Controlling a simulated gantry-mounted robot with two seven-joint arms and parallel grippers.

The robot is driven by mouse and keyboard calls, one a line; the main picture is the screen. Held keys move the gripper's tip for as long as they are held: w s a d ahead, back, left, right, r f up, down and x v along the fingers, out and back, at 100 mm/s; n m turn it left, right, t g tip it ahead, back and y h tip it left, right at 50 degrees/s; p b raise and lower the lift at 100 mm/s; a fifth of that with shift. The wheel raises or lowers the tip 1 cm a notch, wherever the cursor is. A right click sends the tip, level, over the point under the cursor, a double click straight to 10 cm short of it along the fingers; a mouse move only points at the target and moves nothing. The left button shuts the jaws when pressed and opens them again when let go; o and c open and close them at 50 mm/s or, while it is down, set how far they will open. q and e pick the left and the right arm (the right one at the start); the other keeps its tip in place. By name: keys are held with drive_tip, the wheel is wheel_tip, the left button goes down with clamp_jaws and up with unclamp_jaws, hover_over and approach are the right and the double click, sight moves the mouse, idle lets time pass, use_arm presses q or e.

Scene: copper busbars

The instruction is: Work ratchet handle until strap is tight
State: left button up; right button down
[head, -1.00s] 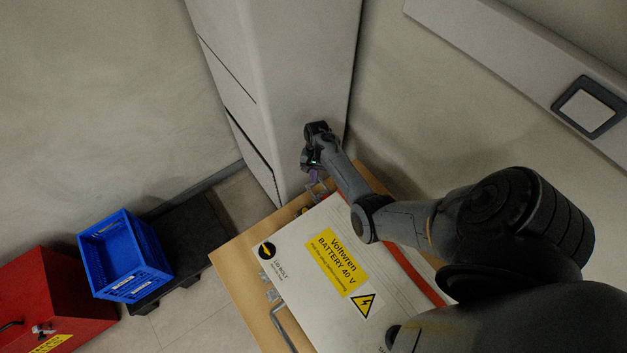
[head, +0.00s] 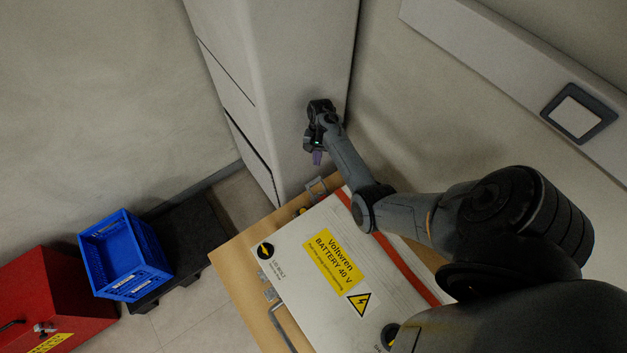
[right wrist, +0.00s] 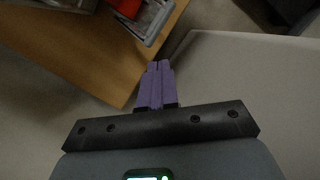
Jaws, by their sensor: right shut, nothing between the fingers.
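A grey metal ratchet with a frame-like handle (head: 317,187) sits at the far end of the battery box (head: 296,248), near the table's far corner. It also shows at the top of the right wrist view (right wrist: 152,20). A red strap (head: 406,268) runs along the box's right side; I cannot tell how tight it is. My right gripper (head: 317,158) is shut and empty, apart from the handle and beyond it. Its purple fingertips lie together in the right wrist view (right wrist: 158,66). My left gripper is not in view.
The box stands on a wooden table (head: 237,258). A tall pale cabinet (head: 290,90) rises close behind my right gripper. A blue crate (head: 123,255) and a red box (head: 50,300) stand at the left. A wall trunking with a socket (head: 579,113) runs at upper right.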

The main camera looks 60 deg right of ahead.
drive_tip(key=shift+v, duration=1.75)
